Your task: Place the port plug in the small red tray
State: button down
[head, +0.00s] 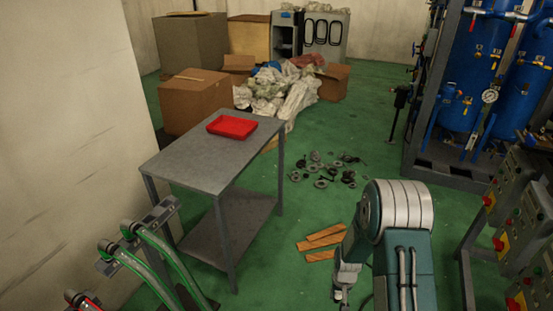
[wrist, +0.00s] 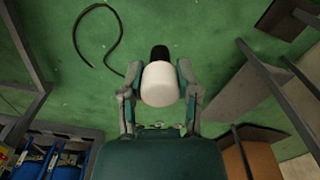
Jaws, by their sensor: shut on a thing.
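The small red tray (head: 232,126) sits on the top of a grey metal table (head: 180,164) in the head view, toward the table's far end. It looks empty. In the wrist view, my gripper (wrist: 159,76) is shut on the port plug (wrist: 159,86), a white rounded piece with a black end pointing away from me. The fingers hold it from both sides, above the green floor. My arm shows at the lower right of the head view, to the right of the table and apart from the tray. The plug cannot be made out there.
Grey rings and dark small parts (head: 328,168) lie on the floor right of the table, with wooden planks (head: 322,240) nearer. Cardboard boxes (head: 195,100) and bags stand behind it. Blue tanks (head: 485,60) and control panels (head: 520,215) line the right. A wall stands left.

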aim_at(242, 131)
jog(key=i+l+u, duration=0.1)
jog(key=i+u, duration=0.2)
jog(key=i+l+u, duration=0.25)
jog(key=i, duration=0.3)
jog(key=i+l+u, duration=0.65)
jog(key=l, duration=0.2)
jog(key=i+l+u, duration=0.2)
jog(key=l, duration=0.15)
jog(key=l+u, duration=0.2)
jog(key=i+l+u, duration=0.15)
jog(key=l, duration=0.3)
